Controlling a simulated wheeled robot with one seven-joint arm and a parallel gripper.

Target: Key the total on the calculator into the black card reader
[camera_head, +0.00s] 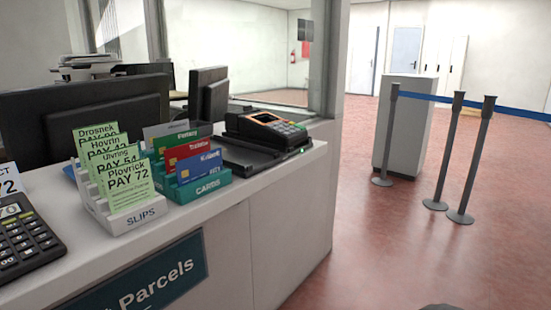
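The calculator (28,243) lies on the counter at the left edge of the picture, partly cut off. The black card reader (262,128) stands at the far right end of the counter. It has an orange-edged top, a small screen and coloured keys, too small to read. It rests on a black base (245,157) with a small green light.
A white rack (135,219) marked SLIPS holds several green slips. A teal rack (205,188) marked CARDS holds several cards. Monitors (75,112) stand behind. The red floor right of the counter is open, up to barrier posts (475,155) and a grey pedestal (405,125).

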